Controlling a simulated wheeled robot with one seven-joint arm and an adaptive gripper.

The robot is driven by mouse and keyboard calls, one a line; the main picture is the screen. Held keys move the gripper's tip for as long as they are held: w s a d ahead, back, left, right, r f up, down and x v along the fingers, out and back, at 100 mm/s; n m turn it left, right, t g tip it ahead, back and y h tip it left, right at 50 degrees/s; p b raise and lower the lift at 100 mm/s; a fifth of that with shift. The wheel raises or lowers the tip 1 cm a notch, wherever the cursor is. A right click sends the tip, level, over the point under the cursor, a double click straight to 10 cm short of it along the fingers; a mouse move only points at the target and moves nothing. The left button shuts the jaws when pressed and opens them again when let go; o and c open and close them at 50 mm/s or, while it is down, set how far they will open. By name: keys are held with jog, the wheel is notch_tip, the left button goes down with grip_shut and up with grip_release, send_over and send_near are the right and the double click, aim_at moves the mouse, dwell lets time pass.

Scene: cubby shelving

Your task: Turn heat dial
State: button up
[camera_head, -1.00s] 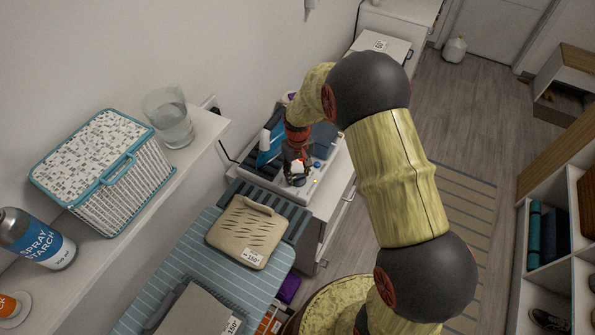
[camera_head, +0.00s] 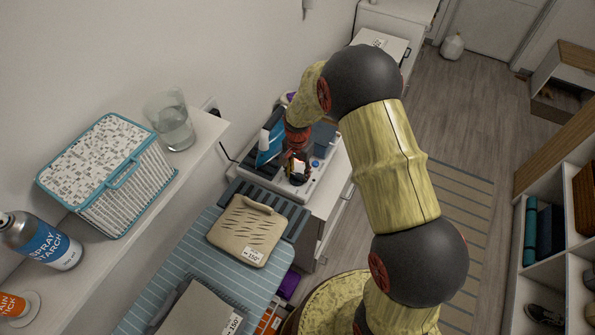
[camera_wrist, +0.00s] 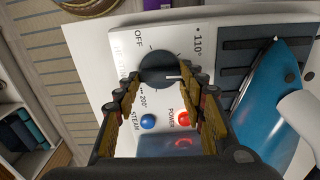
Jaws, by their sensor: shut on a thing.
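The dark round heat dial (camera_wrist: 158,68) sits on a white control panel (camera_wrist: 207,24) in the wrist view. OFF is printed at its upper left, 110° at its upper right and 200° below it. A pale pointer mark shows on its lower right side. My gripper (camera_wrist: 167,80) is shut on the dial, with a finger at each side of it. In the head view, my gripper (camera_head: 298,174) is low over the white steam station, and it hides the dial.
Below the dial in the wrist view are a blue STEAM button (camera_wrist: 148,121) and a red POWER button (camera_wrist: 184,118). A blue iron (camera_wrist: 266,95) rests to the right. In the head view, a striped ironing board (camera_head: 178,262) with a beige pad (camera_head: 240,232) lies in front.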

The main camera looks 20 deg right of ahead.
aim_at(298, 175)
jog(key=m, duration=0.6)
jog(key=shift+s+p, duration=0.1)
jog(key=shift+p, duration=0.2)
dwell(0.4)
jog(key=o, duration=1.1)
jog(key=shift+o, duration=0.3)
notch_tip(298, 175, up, 12)
